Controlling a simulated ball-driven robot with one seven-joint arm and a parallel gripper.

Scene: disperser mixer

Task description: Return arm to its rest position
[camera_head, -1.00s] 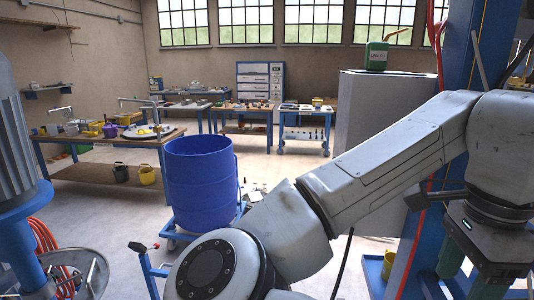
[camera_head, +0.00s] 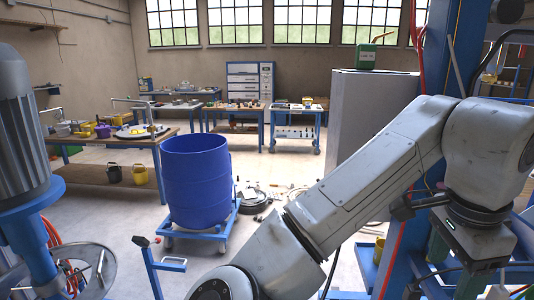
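My arm crosses the right half of the head view, from the lower middle up to an elbow at the right and down again toward the lower right edge. The fingers of my gripper cannot be made out, so its state does not show. At the left stands the grey motor of the mixer (camera_head: 22,130) on a blue body. A large blue drum (camera_head: 195,182) stands upright on a blue wheeled dolly (camera_head: 212,233), left of my arm and apart from it.
A wooden workbench (camera_head: 100,175) with containers is at the left. Other benches (camera_head: 235,108) line the back. A grey cabinet (camera_head: 372,115) carries a green can (camera_head: 367,57). A blue post is at the right. A hose and small parts (camera_head: 258,198) lie on the floor behind the drum.

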